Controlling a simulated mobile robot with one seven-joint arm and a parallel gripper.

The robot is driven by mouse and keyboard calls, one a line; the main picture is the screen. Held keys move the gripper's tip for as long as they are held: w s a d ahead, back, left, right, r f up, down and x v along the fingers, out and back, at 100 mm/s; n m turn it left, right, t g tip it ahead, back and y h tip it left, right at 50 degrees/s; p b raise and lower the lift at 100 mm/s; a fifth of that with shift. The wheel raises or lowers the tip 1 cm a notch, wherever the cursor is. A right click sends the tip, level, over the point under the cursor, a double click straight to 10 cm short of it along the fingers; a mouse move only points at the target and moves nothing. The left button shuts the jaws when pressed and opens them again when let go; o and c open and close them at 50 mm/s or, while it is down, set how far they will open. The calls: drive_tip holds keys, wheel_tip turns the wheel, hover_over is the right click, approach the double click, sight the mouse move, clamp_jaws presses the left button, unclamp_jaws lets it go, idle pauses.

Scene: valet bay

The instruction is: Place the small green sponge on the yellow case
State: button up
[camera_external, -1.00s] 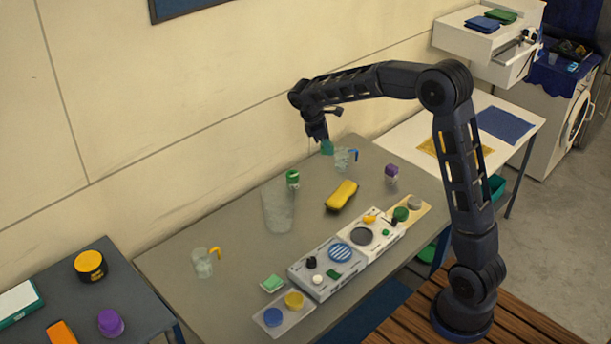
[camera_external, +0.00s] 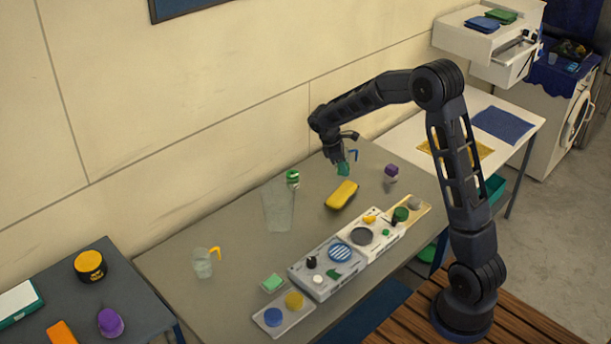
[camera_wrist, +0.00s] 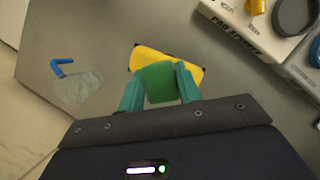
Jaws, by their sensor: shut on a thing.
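My gripper (camera_external: 342,168) is shut on the small green sponge (camera_wrist: 159,83), which sits between its teal fingers in the wrist view (camera_wrist: 160,90). The yellow case (camera_external: 342,194) lies on the grey table. In the external view my gripper and the sponge are above the table, just behind the case. In the wrist view the sponge covers part of the case (camera_wrist: 190,68); a gap between them cannot be judged there. Another light green sponge-like block (camera_external: 272,283) lies at the table's front left.
A clear cup with a blue handle (camera_wrist: 78,84) stands close behind the case. A green-capped bottle (camera_external: 292,177) and a purple-capped one (camera_external: 391,172) stand to either side. White-and-grey units (camera_external: 328,266) with knobs line the front. The table's left part has free room.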

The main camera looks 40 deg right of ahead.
sight(346, 191)
drive_tip(key=shift+f, duration=4)
drive_tip(key=shift+f, duration=0.1)
drive_tip(key=o, duration=0.9)
drive_tip(key=shift+o, duration=0.2)
